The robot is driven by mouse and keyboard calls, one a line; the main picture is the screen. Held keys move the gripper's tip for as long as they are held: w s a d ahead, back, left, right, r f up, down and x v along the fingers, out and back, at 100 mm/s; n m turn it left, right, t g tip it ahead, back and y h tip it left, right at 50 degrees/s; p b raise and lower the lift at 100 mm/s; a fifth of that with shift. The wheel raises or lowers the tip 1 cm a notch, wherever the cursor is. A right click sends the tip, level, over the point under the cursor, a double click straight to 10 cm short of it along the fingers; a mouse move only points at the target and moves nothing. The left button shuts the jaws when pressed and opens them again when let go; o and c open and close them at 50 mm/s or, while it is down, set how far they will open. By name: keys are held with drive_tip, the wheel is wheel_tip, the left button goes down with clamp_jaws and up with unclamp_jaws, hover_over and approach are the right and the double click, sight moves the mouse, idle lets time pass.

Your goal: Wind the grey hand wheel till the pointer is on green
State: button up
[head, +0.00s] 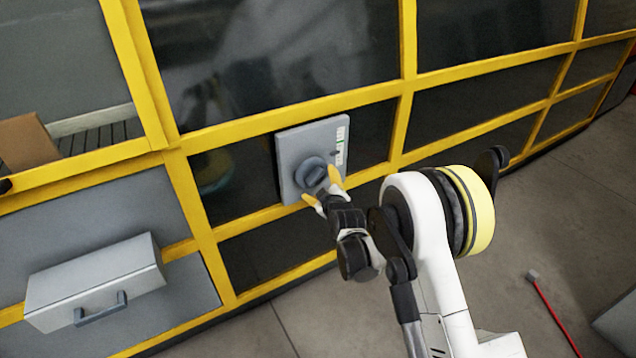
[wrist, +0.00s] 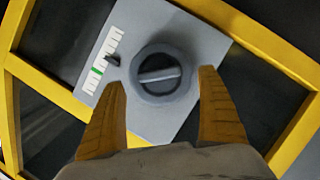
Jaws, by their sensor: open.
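The grey hand wheel (head: 311,172) is a round dark knob on a light grey panel (head: 290,148) fixed to the yellow frame. In the wrist view the wheel (wrist: 162,75) has a raised light bar across its face. Left of it is a white scale (wrist: 104,58) with tick marks and a green band (wrist: 96,71). The small dark pointer (wrist: 112,60) is beside the scale, a little above the green band in the picture. My gripper (head: 322,187) is open with its yellow fingers just short of the wheel. In the wrist view its fingertips (wrist: 208,72) stand apart, below and to either side of the wheel.
Yellow frame bars (head: 290,117) with dark glass panes surround the panel. A grey drawer box (head: 95,282) with a handle juts out at lower left. A cardboard box (head: 27,142) is behind the frame at left. A red rod (head: 556,318) is on the floor at right.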

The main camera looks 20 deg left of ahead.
sight(317, 179)
drive_tip(key=b+x, duration=0.1)
drive_tip(key=x, duration=0.3)
drive_tip(key=shift+w, duration=0.15)
drive_tip(key=c, duration=1.2)
drive_tip(key=shift+o, duration=0.2)
